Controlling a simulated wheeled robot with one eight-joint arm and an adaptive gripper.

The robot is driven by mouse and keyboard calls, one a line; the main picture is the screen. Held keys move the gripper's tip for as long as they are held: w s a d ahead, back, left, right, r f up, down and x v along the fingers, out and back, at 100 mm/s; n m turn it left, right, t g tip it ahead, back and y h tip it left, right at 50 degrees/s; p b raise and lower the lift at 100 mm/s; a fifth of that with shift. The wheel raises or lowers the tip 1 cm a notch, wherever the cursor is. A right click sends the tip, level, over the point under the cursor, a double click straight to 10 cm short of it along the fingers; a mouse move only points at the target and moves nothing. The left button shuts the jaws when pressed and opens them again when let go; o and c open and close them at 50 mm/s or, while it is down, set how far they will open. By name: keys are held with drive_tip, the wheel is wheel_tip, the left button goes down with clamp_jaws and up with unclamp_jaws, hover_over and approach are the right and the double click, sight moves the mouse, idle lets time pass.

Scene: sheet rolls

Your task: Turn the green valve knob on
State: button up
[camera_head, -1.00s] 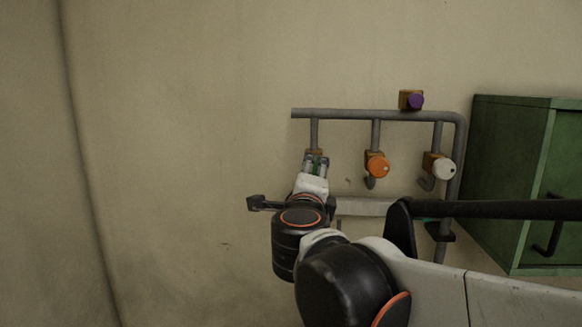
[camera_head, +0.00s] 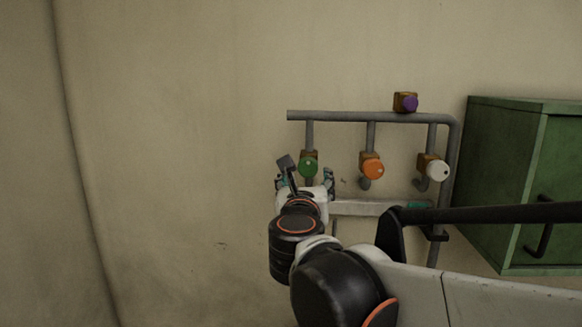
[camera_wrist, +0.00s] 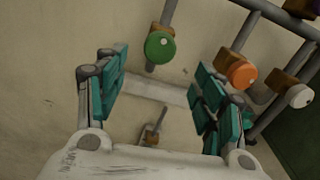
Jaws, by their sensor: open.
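The green valve knob (camera_head: 308,168) is round with a small pale dot, on a brown block on the leftmost down-pipe. It also shows in the wrist view (camera_wrist: 160,48), above and between my fingers. My gripper (camera_head: 309,177) is open and empty, just below the knob in the head view, one finger to each side. In the wrist view its teal-padded fingers (camera_wrist: 158,92) are wide apart and the knob lies beyond the tips. No contact with the knob shows.
An orange knob (camera_head: 372,169) and a white knob (camera_head: 438,170) sit to the right on the same grey pipe frame (camera_head: 340,116). A purple knob (camera_head: 410,103) is on top. A green cabinet (camera_head: 505,180) stands at the right. The wall at left is clear.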

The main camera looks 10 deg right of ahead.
sight(308, 169)
drive_tip(key=p+x, duration=0.1)
drive_tip(key=x, duration=1)
drive_tip(key=shift+w+f, duration=0.1)
drive_tip(key=shift+w, duration=0.05)
drive_tip(key=c, duration=1.1)
